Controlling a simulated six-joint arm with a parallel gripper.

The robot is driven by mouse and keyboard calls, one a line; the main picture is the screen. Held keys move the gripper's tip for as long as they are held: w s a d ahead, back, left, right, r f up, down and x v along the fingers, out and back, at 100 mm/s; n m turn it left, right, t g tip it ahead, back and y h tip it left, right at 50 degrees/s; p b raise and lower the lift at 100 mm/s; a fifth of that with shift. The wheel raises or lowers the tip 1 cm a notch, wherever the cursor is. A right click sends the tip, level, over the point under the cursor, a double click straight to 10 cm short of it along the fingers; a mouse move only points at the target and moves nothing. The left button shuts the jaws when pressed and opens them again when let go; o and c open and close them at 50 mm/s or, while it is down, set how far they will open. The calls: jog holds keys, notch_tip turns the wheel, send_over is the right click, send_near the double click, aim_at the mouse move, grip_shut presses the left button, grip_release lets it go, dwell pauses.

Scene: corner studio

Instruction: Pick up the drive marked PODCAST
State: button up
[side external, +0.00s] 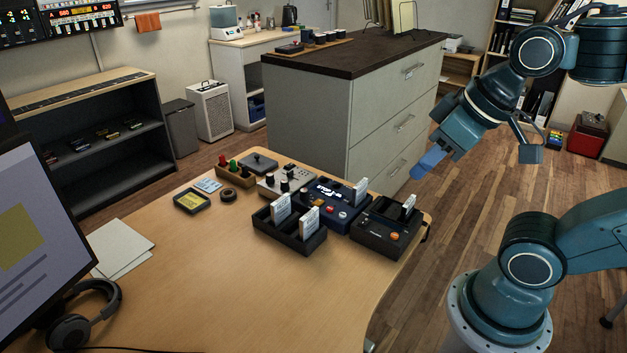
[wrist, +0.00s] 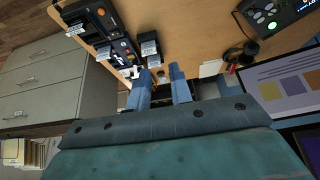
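Several drives with white labels stand upright on the desk; their lettering is too small to read, so I cannot tell which is PODCAST. In the side view, one drive (side external: 281,207) and another drive (side external: 309,221) stand in a black two-slot rack (side external: 290,242). A third drive (side external: 359,192) stands in a navy dock (side external: 336,210), and one more (side external: 407,207) in a black dock (side external: 377,238) with an orange button. My gripper (side external: 430,160) is above the floor, right of and higher than the docks, apart from all drives. In the wrist view its fingers (wrist: 161,72) are spread and empty.
A grey mixer box (side external: 286,184) and a yellow-labelled black box (side external: 192,200) sit left of the docks. A monitor (side external: 40,210) and headphones (side external: 85,310) stand at the desk's left. A drawer cabinet (side external: 340,120) rises behind. The desk's front middle (side external: 240,290) is clear.

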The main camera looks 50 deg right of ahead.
jog(key=shift+o, duration=1.4)
jog(key=w+d+m+g+y, duration=0.15)
jog(key=w+d+m, duration=0.35)
jog(key=w, duration=0.5)
jog(key=w+d+m+g, duration=0.2)
jog(key=w+d+m, duration=0.25)
jog(key=w, duration=0.65)
jog(key=w+d+f+m+g+y, duration=0.2)
jog(key=d+f+m, duration=0.6)
jog(key=d+f, duration=1.1)
jog(key=w+d+y, duration=0.1)
jog(key=d, duration=0.2)
jog(key=shift+w+d, duration=0.3)
jog(key=shift+w, duration=0.1)
